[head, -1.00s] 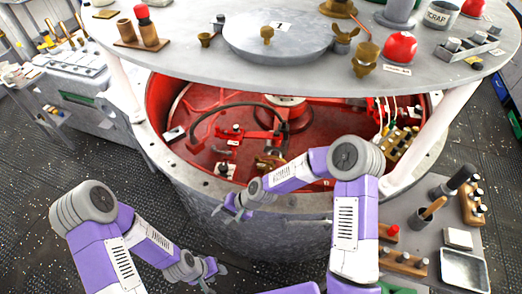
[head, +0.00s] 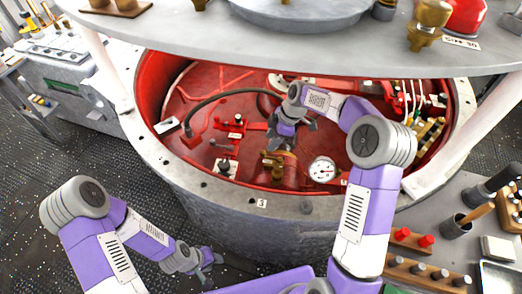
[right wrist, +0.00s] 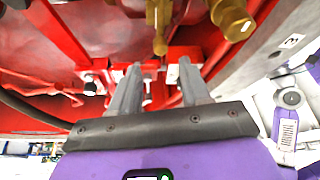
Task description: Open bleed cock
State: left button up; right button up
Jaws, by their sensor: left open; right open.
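A brass fitting (head: 276,168), which looks like the bleed cock, stands inside the red drum near its front wall, partly hidden by my right gripper. In the right wrist view, a brass stem with a rounded end (right wrist: 160,28) hangs in at the top centre, just beyond the fingertips. My right gripper (head: 291,138) is over the drum's interior, just above the brass fitting, open and empty. Its two fingers are spread apart in the right wrist view (right wrist: 159,68); I cannot tell whether they touch anything. My left gripper (head: 214,270) is open and empty, low outside the drum.
The drum's pale rim (head: 230,190) runs in front of the fittings. A round gauge (head: 322,169) stands right of the brass fitting. A black hose (head: 218,97) arcs across the left interior. A grey round tabletop (head: 200,42) overhangs the back. A side bench with tools stands at right.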

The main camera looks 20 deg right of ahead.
aim_at(263, 152)
jog(key=b+x, duration=0.1)
jog(key=x, duration=0.6)
jog(key=shift+s+a+f, duration=0.1)
jog(key=shift+f, duration=0.05)
grip_shut()
